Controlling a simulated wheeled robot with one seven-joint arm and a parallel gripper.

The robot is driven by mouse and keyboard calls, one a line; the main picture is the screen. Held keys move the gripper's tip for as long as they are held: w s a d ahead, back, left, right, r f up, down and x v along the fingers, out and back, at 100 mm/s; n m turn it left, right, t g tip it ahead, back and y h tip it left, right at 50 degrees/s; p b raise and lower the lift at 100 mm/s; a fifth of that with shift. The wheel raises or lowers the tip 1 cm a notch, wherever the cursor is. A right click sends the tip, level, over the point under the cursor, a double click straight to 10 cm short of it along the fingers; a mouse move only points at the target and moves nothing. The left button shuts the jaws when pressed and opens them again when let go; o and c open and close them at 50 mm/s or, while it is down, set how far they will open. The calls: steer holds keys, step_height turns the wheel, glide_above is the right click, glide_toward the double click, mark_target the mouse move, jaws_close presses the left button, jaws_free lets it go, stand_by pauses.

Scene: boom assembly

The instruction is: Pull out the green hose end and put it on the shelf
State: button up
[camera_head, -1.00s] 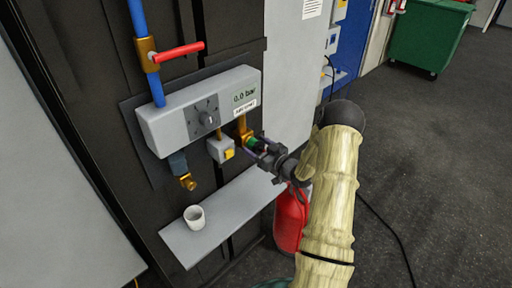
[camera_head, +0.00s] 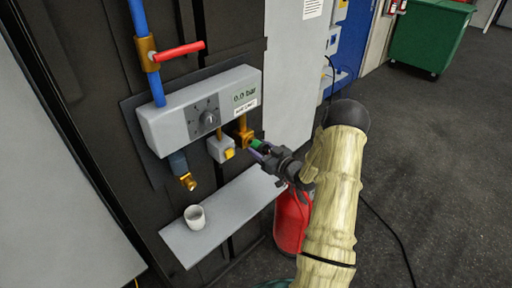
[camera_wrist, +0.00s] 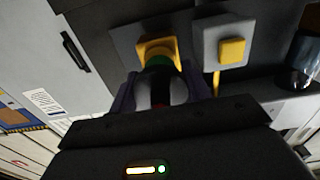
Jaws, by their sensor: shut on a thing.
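My gripper (camera_head: 264,152) is shut on the green hose end (camera_head: 256,145), just right of the brass outlet (camera_head: 243,136) under the white panel. In the wrist view, the hose end's green ring (camera_wrist: 160,62) lies right at the yellow-brass fitting (camera_wrist: 157,46), with its dark body between my fingers (camera_wrist: 160,92). I cannot tell whether its tip is still inside the fitting. The grey shelf (camera_head: 232,214) is below the panel, lower than my gripper, with a white cup (camera_head: 195,217) on its left part.
The control panel (camera_head: 170,128) reads 0.0 bar. A red-handled valve (camera_head: 178,52) is on the blue pipe above it. A small box with a yellow button (camera_head: 229,154) is left of the hose end. A red extinguisher (camera_head: 290,222) stands right of the shelf. The shelf's right part is free.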

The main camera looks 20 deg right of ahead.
mark_target(267, 153)
steer(key=shift+b+v, duration=0.3)
steer(key=shift+v, duration=1.85)
steer(key=s+a+f+m+h, duration=0.2)
steer(key=s+a+f+h, duration=0.1)
steer(key=a+f, duration=0.6)
steer(key=s+a+f+m+t+h, duration=0.1)
steer(key=s+a+f+m+h, duration=0.1)
steer(key=s+a+f, duration=0.3)
steer(key=a+f+h, duration=0.1)
steer(key=a+f, duration=0.3)
steer(key=a, duration=0.1)
steer(key=shift+s+f, duration=0.4)
steer(key=shift+a, duration=0.1)
